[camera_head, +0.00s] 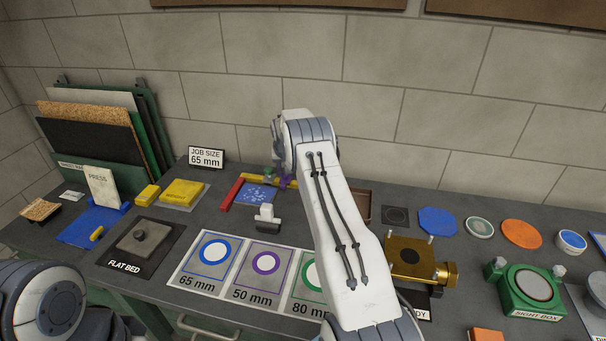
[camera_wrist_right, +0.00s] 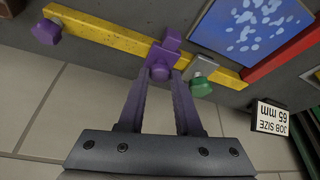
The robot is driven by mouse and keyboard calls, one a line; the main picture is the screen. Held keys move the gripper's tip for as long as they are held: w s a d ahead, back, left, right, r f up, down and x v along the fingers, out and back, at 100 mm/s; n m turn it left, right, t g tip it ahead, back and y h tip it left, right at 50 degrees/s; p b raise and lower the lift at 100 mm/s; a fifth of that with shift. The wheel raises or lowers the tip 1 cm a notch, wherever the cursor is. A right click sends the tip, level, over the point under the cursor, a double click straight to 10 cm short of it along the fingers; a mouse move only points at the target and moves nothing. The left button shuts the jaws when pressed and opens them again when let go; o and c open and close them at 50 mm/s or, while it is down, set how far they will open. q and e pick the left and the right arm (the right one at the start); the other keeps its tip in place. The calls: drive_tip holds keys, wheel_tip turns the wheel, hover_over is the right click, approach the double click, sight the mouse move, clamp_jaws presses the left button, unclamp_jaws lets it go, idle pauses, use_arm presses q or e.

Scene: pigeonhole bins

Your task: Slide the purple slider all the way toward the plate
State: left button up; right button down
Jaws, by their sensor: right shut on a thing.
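In the right wrist view, the purple slider (camera_wrist_right: 170,45) sits on a yellow rail (camera_wrist_right: 105,35). My right gripper (camera_wrist_right: 160,80) is shut on its rounded knob, one finger on each side. The blue speckled plate (camera_wrist_right: 245,30) lies beside the rail, up and right of the slider; it also shows in the head view (camera_head: 255,193). A grey block (camera_wrist_right: 205,70) with a green knob (camera_wrist_right: 200,87) is on the rail just right of the purple slider. In the head view the slider (camera_head: 286,181) is partly hidden by my right arm. My left gripper is out of view.
A second purple knob (camera_wrist_right: 46,32) is at the rail's left end. A red bar (camera_wrist_right: 285,55) meets the rail's right end by the plate. The job size sign (camera_head: 206,157) stands behind. A white and black tool (camera_head: 266,218) stands in front of the plate.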

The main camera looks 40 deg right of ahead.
drive_tip(key=shift+w+a, duration=0.2)
drive_tip(key=shift+a, duration=0.25)
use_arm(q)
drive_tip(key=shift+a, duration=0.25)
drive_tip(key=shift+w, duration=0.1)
use_arm(e)
drive_tip(key=shift+s+d, duration=0.1)
drive_tip(key=c, duration=0.9)
unclamp_jaws()
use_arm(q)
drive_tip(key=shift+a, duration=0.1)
use_arm(e)
drive_tip(key=shift+o, duration=0.2)
drive_tip(key=shift+d, duration=0.15)
drive_tip(key=shift+s+d, duration=0.1)
drive_tip(key=shift+s+r, duration=0.1)
drive_tip(key=shift+r, duration=0.35)
use_arm(q)
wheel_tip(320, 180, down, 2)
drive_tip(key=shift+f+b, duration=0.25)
drive_tip(key=shift+b, duration=0.95)
use_arm(e)
drive_tip(key=v, duration=0.9)
drive_tip(key=shift+r, duration=0.25)
